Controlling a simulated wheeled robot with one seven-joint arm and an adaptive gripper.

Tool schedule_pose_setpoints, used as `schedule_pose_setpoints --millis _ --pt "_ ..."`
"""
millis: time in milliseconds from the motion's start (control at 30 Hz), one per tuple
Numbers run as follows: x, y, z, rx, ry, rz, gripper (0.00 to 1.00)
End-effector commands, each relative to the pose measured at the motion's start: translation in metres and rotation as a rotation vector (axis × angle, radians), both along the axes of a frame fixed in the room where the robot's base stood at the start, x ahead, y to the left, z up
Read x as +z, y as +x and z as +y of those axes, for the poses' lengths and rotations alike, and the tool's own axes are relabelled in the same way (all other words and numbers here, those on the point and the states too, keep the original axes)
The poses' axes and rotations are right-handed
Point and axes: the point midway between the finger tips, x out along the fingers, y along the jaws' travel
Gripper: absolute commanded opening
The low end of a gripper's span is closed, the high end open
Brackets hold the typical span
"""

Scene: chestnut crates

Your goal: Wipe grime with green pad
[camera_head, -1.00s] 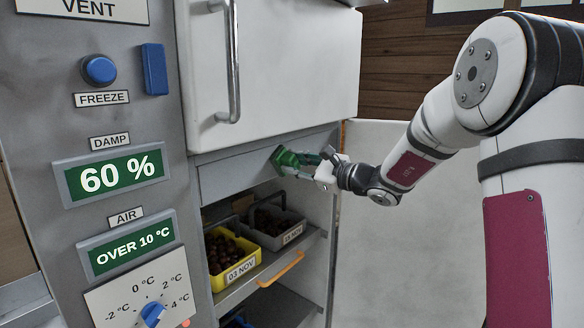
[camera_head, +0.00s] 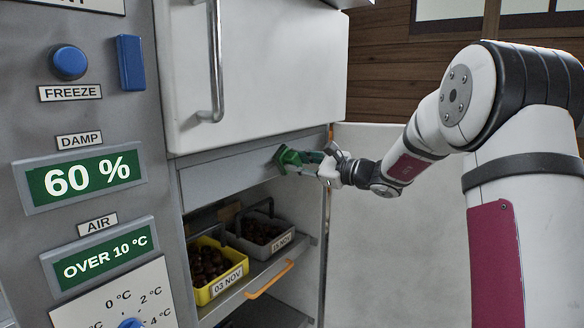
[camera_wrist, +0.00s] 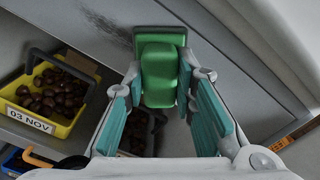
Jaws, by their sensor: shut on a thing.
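My gripper (camera_head: 318,165) is shut on the green pad (camera_head: 289,159) by its block-shaped grip. In the wrist view the green pad (camera_wrist: 160,70) sits between the teal fingers of my gripper (camera_wrist: 165,105). The pad is at the grey strip below the upper white door, near its right end; I cannot tell whether it touches. A dark streaky smear of grime (camera_wrist: 104,27) shows on the grey panel (camera_wrist: 70,22) in the wrist view, left of the pad. The grime cannot be made out in the head view.
Below the panel, a yellow crate (camera_head: 203,293) labelled 03 NOV and a grey crate (camera_head: 279,253) hold chestnuts on a shelf with an orange handle (camera_head: 270,279). The white door (camera_head: 326,70) with its metal handle (camera_head: 215,70) is above. A control panel (camera_head: 150,190) stands left.

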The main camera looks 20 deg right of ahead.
Motion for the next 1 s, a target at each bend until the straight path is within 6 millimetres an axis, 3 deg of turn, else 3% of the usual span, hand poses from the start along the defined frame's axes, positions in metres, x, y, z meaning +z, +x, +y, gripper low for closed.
schedule_pose_setpoints --millis 267,1000 --pt "0.0 0.003 0.0 0.001 0.0 0.0 0.02" --pt "0.001 -0.023 0.033 0.004 0.0 0.0 0.02"
